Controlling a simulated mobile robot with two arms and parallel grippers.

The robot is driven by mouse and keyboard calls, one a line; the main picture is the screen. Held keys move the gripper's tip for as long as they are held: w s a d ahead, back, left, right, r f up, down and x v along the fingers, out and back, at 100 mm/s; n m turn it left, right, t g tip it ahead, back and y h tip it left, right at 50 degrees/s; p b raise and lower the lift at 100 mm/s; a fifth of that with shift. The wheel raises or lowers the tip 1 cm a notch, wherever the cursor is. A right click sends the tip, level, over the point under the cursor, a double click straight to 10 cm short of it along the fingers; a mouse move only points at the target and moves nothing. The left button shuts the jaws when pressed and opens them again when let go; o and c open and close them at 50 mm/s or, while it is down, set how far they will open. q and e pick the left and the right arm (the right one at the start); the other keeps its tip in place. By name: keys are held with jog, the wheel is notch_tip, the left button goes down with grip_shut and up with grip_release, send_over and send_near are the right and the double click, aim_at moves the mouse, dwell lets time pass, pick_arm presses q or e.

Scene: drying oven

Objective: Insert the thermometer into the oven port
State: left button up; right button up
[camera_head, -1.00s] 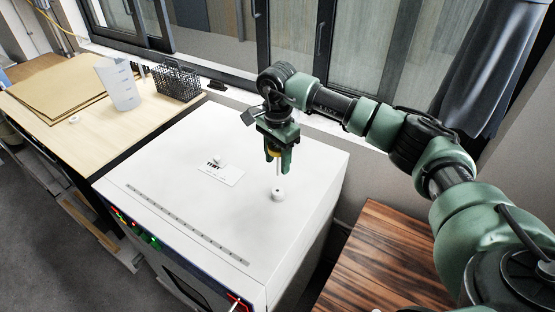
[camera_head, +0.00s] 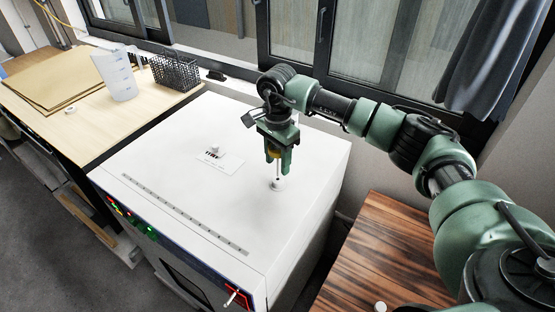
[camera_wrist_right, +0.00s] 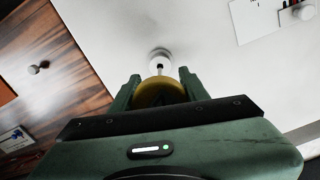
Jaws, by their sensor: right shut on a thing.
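The white oven (camera_head: 165,160) stands in the middle of the head view. Its port is a small white round collar (camera_head: 277,185) on the top, towards the right side. My right gripper (camera_head: 278,167) is just above the port, pointing down, shut on the thermometer. The thermometer's thin stem (camera_head: 278,175) runs down from the fingers to the collar. In the right wrist view its yellow head (camera_wrist_right: 158,92) sits between the fingers and the collar (camera_wrist_right: 159,56) lies just beyond. The stem tip appears at the collar's opening; I cannot tell how deep. My left gripper is out of view.
A label card (camera_head: 218,160) and a small white knob (camera_head: 214,149) are on the oven top. A wooden table (camera_head: 375,250) stands right of the oven. A light desk (camera_head: 100,130) with a wire basket (camera_head: 175,73) is at left. The window wall is behind.

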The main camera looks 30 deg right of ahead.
aim_at(278, 176)
jog(key=shift+b, duration=0.6)
dwell(1.2)
jog(key=shift+f+b, duration=2.95)
jog(key=shift+f, duration=0.9)
jog(key=shift+r, duration=0.2)
jog(key=shift+r+p, duration=1.9)
jog(key=shift+r, duration=1.45)
